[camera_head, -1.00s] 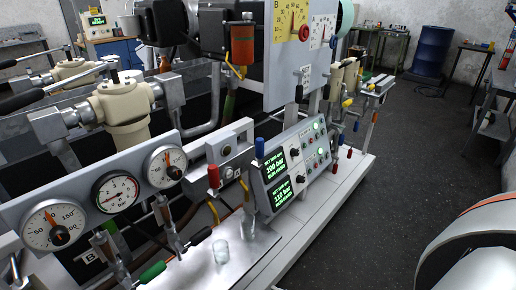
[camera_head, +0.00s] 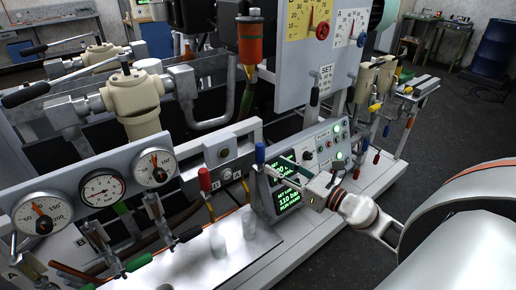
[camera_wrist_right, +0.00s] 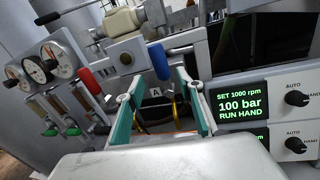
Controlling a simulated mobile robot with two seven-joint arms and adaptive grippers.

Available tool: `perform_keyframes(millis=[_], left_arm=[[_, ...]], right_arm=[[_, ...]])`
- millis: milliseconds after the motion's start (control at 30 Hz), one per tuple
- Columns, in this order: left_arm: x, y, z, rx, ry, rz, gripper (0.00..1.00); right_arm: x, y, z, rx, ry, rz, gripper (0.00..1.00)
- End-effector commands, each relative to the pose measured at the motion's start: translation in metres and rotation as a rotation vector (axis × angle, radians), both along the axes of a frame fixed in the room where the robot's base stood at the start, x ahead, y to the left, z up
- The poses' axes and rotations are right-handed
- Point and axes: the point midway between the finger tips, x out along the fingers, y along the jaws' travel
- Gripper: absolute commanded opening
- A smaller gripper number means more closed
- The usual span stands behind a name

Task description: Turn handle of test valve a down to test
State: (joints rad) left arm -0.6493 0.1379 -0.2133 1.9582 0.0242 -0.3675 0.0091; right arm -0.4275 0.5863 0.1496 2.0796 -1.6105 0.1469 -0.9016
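A blue lever handle (camera_head: 260,153) stands upright on the valve panel, left of the control box. A red lever handle (camera_head: 205,179) stands upright to its left. The red handle (camera_wrist_right: 91,81) is further left. My left gripper is not in view.
A control box (camera_head: 332,150) with green displays and knobs is right of the handles, partly behind my right gripper. A gauge panel (camera_head: 128,190) is at the left. A gauge board (camera_head: 292,75) stands above. Open floor lies at the right.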

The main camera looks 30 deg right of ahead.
Motion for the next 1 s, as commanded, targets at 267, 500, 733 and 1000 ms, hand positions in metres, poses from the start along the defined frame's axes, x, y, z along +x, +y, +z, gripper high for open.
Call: perform_keyframes(millis=[267, 500, 733, 1000], left_arm=[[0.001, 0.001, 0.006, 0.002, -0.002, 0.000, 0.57], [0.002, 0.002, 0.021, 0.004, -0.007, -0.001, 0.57], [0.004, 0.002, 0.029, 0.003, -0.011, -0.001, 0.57], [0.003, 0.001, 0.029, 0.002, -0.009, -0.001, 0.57]], right_arm=[[0.011, -0.002, 0.011, -0.105, -0.029, 0.008, 0.37], [0.041, 0.006, 0.012, -0.101, -0.029, 0.006, 0.37], [0.067, 0.015, 0.010, -0.099, -0.027, 0.007, 0.37], [0.078, 0.018, 0.009, -0.100, -0.026, 0.008, 0.37]])
